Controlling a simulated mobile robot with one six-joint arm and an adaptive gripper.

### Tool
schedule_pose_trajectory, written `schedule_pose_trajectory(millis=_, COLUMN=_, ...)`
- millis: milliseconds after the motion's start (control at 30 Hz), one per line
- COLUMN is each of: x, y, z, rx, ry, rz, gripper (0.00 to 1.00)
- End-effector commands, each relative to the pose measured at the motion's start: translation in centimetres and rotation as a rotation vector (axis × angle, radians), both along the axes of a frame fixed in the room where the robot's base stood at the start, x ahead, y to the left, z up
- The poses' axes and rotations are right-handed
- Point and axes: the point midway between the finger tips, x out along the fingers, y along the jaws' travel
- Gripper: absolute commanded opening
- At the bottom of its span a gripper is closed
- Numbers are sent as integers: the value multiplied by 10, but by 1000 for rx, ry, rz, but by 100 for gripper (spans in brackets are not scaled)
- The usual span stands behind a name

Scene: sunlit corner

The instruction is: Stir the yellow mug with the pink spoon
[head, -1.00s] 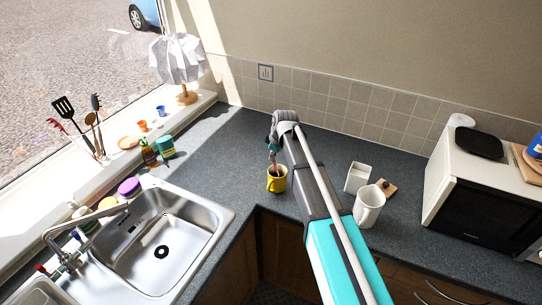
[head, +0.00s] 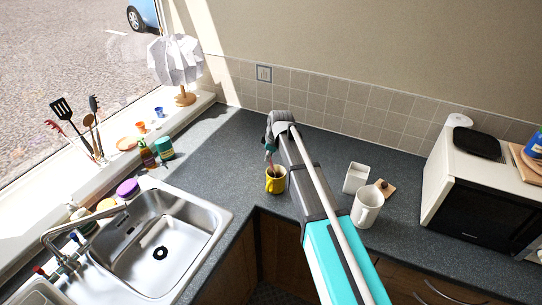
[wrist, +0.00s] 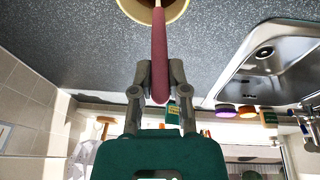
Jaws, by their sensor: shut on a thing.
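The yellow mug (head: 276,185) stands upright on the dark grey counter, right of the sink; its rim also shows at the top of the wrist view (wrist: 178,14). The pink spoon (wrist: 159,40) runs from my gripper down into the mug's mouth. My gripper (wrist: 159,76) is shut on the spoon's handle, with a finger on each side. In the head view my gripper (head: 269,150) is above and just behind the mug, and only a little of the spoon shows (head: 271,167). The spoon's lower end is hidden inside the mug.
The steel sink (head: 215,215) is at left. A white jug (head: 367,205), a white square container (head: 356,177) and a small wooden board (head: 389,189) stand right of my arm. A microwave (head: 480,205) is far right. The counter behind the mug is clear.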

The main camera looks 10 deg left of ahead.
Motion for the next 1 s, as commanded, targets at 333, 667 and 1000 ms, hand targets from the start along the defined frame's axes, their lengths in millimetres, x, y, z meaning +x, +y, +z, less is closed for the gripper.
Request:
schedule_pose_trajectory(millis=333, x=0, y=0, z=0, rx=0, ry=0, rz=0, gripper=0)
schedule_pose_trajectory(millis=667, x=-1, y=2, z=14, rx=0, ry=0, rz=-1, gripper=0)
schedule_pose_trajectory(millis=1000, x=-1, y=6, z=33, rx=0, ry=0, rz=-1, gripper=0)
